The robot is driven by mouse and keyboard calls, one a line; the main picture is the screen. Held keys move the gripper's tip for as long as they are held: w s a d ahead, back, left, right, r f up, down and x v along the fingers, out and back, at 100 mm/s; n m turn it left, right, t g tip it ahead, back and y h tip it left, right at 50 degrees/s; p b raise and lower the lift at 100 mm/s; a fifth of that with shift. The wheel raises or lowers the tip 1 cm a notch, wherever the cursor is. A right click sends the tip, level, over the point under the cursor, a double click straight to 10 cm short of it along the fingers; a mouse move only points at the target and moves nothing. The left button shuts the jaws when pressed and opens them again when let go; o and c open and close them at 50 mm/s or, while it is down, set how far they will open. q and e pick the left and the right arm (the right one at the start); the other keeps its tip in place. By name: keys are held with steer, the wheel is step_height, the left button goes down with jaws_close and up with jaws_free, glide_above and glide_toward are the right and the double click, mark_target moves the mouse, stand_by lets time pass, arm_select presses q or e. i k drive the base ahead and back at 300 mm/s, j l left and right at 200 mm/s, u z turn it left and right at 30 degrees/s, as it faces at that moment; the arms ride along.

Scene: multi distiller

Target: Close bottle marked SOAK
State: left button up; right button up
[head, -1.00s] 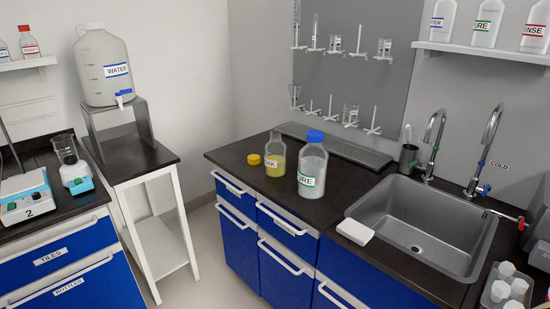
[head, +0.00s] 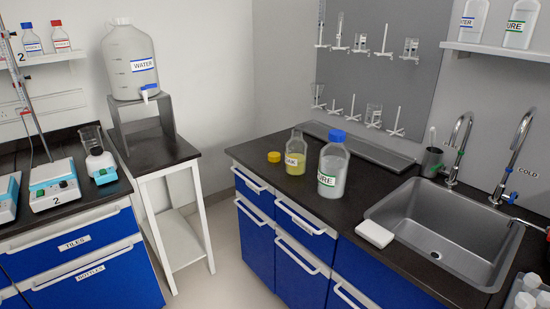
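The bottle with a partly hidden label ending in "AK" (head: 295,152) stands open and upright on the dark counter, with yellowish liquid inside. A yellow cap (head: 274,157) lies on the counter just to its left, apart from it. Neither of my grippers is in view.
The counter (head: 262,148) has a sink (head: 440,235) at right and a white block (head: 374,234) at its front edge. A water tank (head: 130,65) stands on a side table at left. Open floor lies before the blue drawers.

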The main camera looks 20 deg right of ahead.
mark_target(297, 149)
steer(key=i+j, duration=0.15)
steer(key=i, duration=0.65)
steer(key=i+j, duration=0.15)
steer(key=i, duration=0.65)
